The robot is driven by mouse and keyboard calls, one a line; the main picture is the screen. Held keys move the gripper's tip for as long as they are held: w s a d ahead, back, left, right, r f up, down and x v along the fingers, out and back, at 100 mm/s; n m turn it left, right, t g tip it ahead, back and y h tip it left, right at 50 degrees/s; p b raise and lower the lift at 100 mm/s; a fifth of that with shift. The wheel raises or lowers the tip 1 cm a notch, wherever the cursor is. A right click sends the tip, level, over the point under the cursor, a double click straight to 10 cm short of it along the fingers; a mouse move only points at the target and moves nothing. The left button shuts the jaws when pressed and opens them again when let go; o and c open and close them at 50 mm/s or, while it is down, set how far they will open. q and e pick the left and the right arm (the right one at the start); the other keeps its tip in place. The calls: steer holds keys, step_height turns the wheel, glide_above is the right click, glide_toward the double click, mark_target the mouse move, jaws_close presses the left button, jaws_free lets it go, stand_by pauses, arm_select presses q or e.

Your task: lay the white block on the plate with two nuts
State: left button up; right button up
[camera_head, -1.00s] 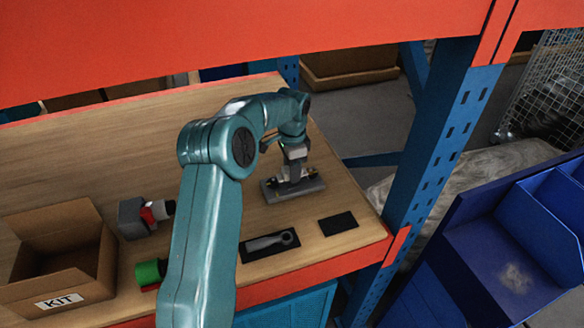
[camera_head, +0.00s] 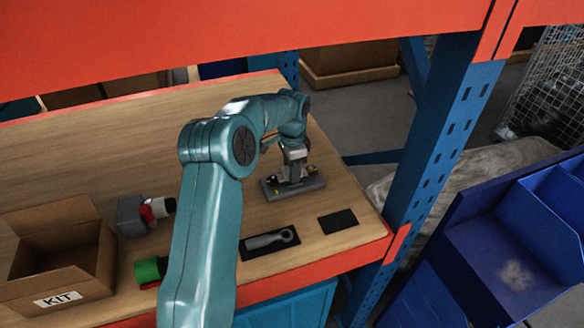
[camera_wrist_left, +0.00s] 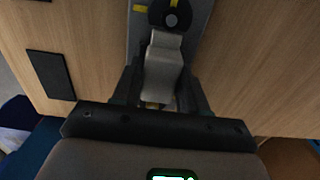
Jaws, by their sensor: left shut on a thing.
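The grey plate (camera_head: 312,187) lies on the wooden bench, near its right end. Two dark nuts with small yellow marks show on it, a left nut (camera_head: 272,181) and a right nut (camera_head: 310,171). My left gripper (camera_head: 294,176) points down over the middle of the plate, between the nuts. In the wrist view its fingers are shut on the pale, whitish block (camera_wrist_left: 163,70). One dark round nut (camera_wrist_left: 172,17) shows just beyond the block. The block's underside is hidden, so I cannot tell whether it touches the plate. My right gripper is out of view.
A blue rack post (camera_head: 432,140) rises right.

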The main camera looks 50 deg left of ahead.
arm_select(q)
steer(key=shift+f+b, duration=0.3)
steer(key=shift+f, duration=0.25)
stand_by(0.5)
